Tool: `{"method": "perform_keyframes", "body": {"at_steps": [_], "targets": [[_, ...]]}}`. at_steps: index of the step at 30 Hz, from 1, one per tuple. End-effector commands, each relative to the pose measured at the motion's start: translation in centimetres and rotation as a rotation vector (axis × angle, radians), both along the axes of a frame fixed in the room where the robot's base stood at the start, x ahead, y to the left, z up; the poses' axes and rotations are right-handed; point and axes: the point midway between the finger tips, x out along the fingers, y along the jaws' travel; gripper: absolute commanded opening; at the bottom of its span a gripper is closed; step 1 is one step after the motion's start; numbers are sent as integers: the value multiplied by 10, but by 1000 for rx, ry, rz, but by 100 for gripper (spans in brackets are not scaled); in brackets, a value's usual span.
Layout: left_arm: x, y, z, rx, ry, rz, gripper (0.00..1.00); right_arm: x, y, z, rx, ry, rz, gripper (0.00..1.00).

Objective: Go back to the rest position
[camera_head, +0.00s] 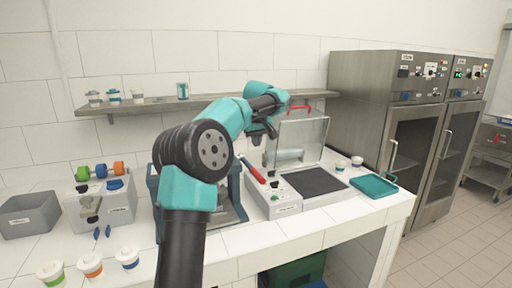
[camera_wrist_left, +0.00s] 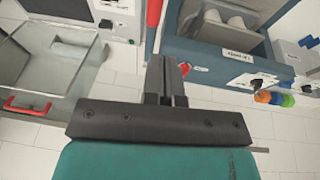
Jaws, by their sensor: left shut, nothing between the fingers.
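My left arm rises from the bottom of the head view and bends right over the counter. Its left gripper (camera_head: 258,136) hangs in the air in front of the wall, left of the raised clear lid (camera_head: 304,138). In the left wrist view the two dark fingers of the gripper (camera_wrist_left: 166,78) are together, with nothing between them. The right gripper is not in view. My left arm hides part of the blue-framed machine (camera_head: 238,190) in the head view.
A white unit with a dark plate (camera_head: 312,181) and red lever (camera_head: 253,170) stands right of the arm. A teal tray (camera_head: 373,186) lies farther right. Lidded cups (camera_head: 91,264) stand front left, near a grey bin (camera_head: 28,214). A shelf (camera_head: 160,103) runs along the wall.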

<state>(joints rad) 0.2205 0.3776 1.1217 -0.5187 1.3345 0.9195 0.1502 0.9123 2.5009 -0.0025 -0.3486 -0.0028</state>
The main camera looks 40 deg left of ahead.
Motion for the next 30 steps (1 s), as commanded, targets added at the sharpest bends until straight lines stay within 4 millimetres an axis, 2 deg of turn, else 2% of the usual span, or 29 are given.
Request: {"method": "perform_keyframes", "body": {"at_steps": [13,17,20,23,27,30], "targets": [[0,0,0,0,-1,-1,0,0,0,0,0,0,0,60],[7,-5,-12,-5,4,-26,0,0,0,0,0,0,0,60],[18,-16,-37,-17,12,-78,0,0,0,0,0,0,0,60],[35,-35,-78,-40,22,-160,0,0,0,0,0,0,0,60],[54,-71,-149,-83,31,-297,0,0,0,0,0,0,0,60],[61,-100,-201,-119,34,-391,0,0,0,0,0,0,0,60]]}}
